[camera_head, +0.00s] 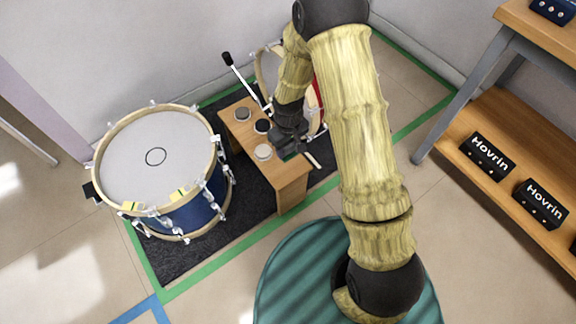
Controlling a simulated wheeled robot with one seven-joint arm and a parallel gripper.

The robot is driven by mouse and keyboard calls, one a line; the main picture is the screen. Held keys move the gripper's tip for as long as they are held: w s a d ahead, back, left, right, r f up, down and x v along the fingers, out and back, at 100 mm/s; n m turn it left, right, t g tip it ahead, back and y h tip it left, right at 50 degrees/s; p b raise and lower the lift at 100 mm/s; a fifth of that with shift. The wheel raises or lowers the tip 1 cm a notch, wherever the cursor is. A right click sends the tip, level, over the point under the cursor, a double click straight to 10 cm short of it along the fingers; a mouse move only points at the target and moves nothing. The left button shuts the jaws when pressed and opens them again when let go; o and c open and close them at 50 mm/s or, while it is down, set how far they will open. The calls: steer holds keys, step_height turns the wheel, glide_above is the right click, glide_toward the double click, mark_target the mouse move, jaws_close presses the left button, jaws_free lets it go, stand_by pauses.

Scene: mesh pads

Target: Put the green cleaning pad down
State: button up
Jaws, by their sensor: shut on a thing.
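My gripper (296,150) is above the right side of a small wooden bench (283,177) and is shut. A small dark green bit at its fingertips looks like the edge of the green cleaning pad (284,155). Most of the pad is hidden by the gripper, so I cannot tell whether it touches the bench top. On the bench lie a grey round pad (243,114), a dark round pad with a pale rim (262,127) and a cream round pad (263,152), all left of my gripper.
A large blue drum (155,160) stands left of the bench on a dark mat (185,262) edged in green. A black-handled lever (240,77) and another drum (268,68) stand behind. A wooden shelf (465,115) with black Hovrin boxes (487,157) is at the right.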

mark_target(288, 154)
step_height(288, 154, down, 4)
steer(key=shift+s+a+r+b, duration=0.1)
steer(key=shift+a+b, duration=0.05)
steer(key=shift+b, duration=0.5)
steer(key=shift+f+b, duration=1.2)
steer(key=shift+f, duration=1.35)
steer(key=shift+f, duration=0.15)
steer(key=o, duration=1)
steer(key=shift+o, duration=0.2)
